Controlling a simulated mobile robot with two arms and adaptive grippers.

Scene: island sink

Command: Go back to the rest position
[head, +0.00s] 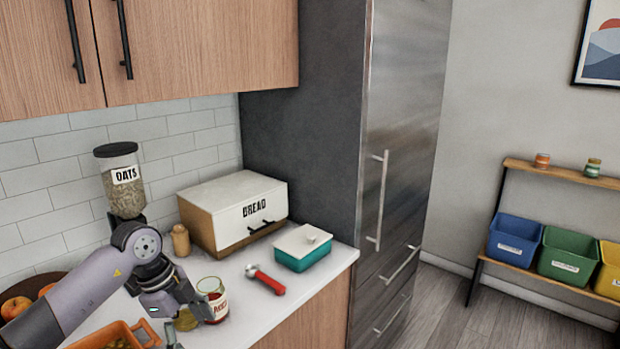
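My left arm comes in from the left edge. Its gripper (182,315) hangs over the white counter (262,318), close beside a red-filled glass jar (214,299). A yellowish round thing (187,321), perhaps a jar lid, shows by the fingers. I cannot tell whether the fingers touch it or how far apart they are. My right gripper is out of view.
An oats dispenser (122,182), wooden shaker (180,241), bread box (232,212), teal lidded box (303,250) and red-handled tool (266,280) stand or lie on the counter. An orange basket (112,336) is near the arm. The fridge (400,150) bounds the right.

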